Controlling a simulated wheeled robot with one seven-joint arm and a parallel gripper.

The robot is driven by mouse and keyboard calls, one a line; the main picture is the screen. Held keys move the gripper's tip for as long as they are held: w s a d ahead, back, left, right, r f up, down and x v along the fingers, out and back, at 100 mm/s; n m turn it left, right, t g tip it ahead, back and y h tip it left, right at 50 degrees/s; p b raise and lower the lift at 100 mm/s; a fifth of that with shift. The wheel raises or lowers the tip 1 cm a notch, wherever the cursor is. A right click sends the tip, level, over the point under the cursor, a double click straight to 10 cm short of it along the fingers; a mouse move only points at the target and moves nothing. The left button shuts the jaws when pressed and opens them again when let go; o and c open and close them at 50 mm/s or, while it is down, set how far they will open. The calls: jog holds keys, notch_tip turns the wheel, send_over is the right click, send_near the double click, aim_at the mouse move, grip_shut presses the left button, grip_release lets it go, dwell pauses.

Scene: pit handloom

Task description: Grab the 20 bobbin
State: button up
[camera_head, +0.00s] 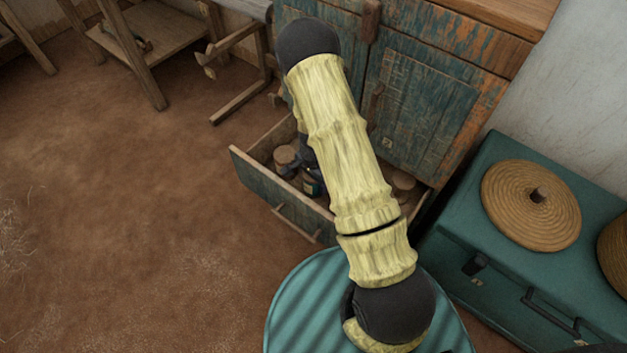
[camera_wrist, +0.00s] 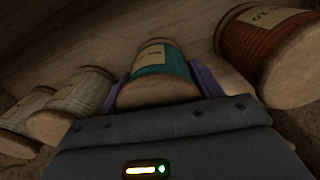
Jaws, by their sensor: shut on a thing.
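In the wrist view my gripper (camera_wrist: 166,84) has its two purple fingers closed on either side of a teal bobbin (camera_wrist: 158,88) with wooden ends and a pale label. The label's writing is too dark and small to read, so I cannot tell whether it is the 20 bobbin. In the head view my arm reaches down into the open drawer (camera_head: 262,186) of a worn blue cabinet. The arm hides most of my gripper and of the drawer's inside there.
A red-brown bobbin (camera_wrist: 268,45) lies to the right of the teal one. Pale bobbins (camera_wrist: 86,92) lie to the left. The drawer walls surround them. A teal trunk (camera_head: 465,205) with a round woven lid (camera_head: 515,215) stands at the right. Bare floor is free at the left.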

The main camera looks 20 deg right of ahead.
notch_tip(320, 180, up, 10)
jog(key=p, duration=0.5)
dwell(0.6)
